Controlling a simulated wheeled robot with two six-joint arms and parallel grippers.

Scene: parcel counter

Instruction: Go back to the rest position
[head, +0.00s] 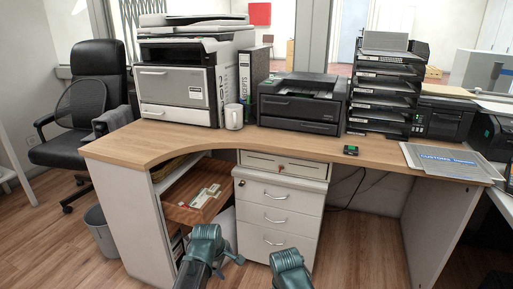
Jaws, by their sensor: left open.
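My arms come in low at the bottom centre, in front of the desk and drawers. My left gripper (236,259) is mostly hidden by my own left wrist; it is open, and nothing shows in it. It is in front of the white drawer unit, apart from it as far as I can see. A teal part of my right arm shows to its right; the right gripper itself cannot be seen.
The curved desk (115,147) holds a copier (185,85), mug (234,117), printer (302,105) and tray stack (385,95). A bin (104,240) stands lower left.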

